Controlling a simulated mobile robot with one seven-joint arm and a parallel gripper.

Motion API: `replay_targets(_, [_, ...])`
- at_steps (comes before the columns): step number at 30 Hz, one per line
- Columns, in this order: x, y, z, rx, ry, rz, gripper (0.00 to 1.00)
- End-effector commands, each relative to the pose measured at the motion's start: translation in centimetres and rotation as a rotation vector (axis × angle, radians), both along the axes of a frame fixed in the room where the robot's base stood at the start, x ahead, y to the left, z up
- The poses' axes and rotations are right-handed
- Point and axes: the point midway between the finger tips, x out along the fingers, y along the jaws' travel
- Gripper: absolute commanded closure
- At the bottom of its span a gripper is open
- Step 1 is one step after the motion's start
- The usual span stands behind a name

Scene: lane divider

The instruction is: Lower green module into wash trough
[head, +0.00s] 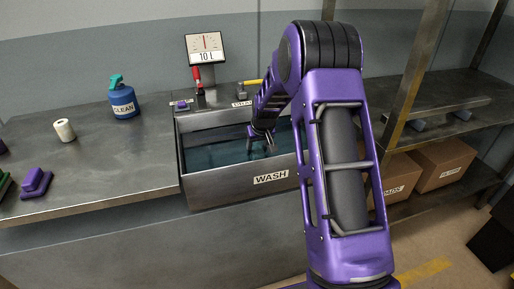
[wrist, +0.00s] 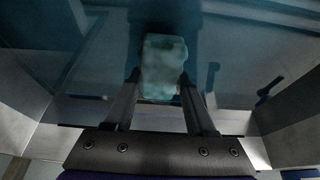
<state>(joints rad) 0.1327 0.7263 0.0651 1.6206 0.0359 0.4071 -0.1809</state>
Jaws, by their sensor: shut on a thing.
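The wash trough (head: 240,186) is a metal basin marked WASH, with bluish water (head: 215,153) in it. My gripper (head: 264,146) reaches down inside the trough, over the water. In the wrist view my gripper (wrist: 160,85) is shut on a pale blue-green block, the green module (wrist: 163,62). The module lies between the two fingers and looks blurred and tinted, as if under the water. In the head view the module is hidden by the gripper and the water.
A blue CLEAN jug (head: 124,101) and a white roll (head: 64,130) stand on the counter (head: 95,165) left of the trough. Purple blocks (head: 37,183) lie farther left. A 10 L gauge (head: 206,47) and red and yellow valve handles are behind the trough. Cardboard boxes (head: 440,163) sit on the right shelf.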

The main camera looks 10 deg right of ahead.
Motion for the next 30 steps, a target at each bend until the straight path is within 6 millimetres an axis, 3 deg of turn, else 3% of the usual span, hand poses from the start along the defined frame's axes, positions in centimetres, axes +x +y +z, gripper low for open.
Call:
replay_targets(23, [0.02, 0.00, -0.86, 0.000, 0.000, 0.000, 1.00])
replay_targets(24, [0.02, 0.00, -0.86, 0.000, 0.000, 0.000, 0.43])
replay_targets(30, [0.01, 0.00, -0.86, 0.000, 0.000, 0.000, 0.09])
